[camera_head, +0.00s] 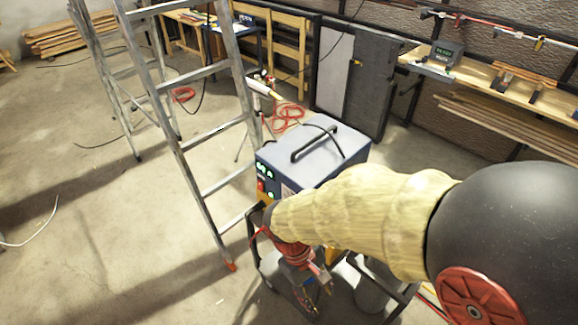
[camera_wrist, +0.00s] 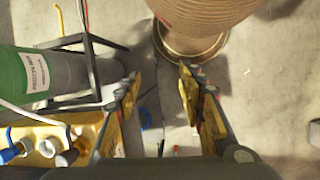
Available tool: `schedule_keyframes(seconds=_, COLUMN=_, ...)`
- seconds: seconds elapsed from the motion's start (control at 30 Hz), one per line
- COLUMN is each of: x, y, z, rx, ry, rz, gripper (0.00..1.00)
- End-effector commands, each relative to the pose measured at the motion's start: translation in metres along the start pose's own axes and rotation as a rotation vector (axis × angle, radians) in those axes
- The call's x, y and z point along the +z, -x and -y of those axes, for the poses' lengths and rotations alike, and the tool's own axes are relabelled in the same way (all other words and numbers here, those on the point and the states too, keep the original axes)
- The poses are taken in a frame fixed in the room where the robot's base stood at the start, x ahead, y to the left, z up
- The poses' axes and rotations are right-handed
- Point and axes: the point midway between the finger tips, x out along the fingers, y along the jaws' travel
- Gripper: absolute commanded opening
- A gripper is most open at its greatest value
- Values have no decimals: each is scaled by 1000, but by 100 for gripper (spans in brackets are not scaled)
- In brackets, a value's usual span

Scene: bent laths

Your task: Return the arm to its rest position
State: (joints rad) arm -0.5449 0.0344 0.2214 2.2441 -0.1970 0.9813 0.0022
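My arm, in a tan sleeve, reaches from the right edge to the middle of the head view. My gripper (camera_head: 308,285) hangs at its end, low in the middle of that view, in front of a blue-grey machine. In the wrist view, the two yellow-padded fingers of my gripper (camera_wrist: 157,80) stand apart.
The blue-grey machine (camera_head: 312,155) stands close behind my gripper. A metal stepladder (camera_head: 200,140) stands to its left. A workbench (camera_head: 500,85) runs along the right wall. Floor at left is mostly clear.

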Motion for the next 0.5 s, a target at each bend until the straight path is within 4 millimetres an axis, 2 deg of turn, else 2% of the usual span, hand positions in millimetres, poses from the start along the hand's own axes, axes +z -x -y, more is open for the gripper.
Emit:
schedule_keyframes(seconds=0.1, x=11, y=23, z=-9, rx=-45, ry=-90, rz=-102, gripper=39)
schedule_keyframes(seconds=0.5, x=56, y=89, z=-42, rx=-139, ry=-370, rz=-416, gripper=39)
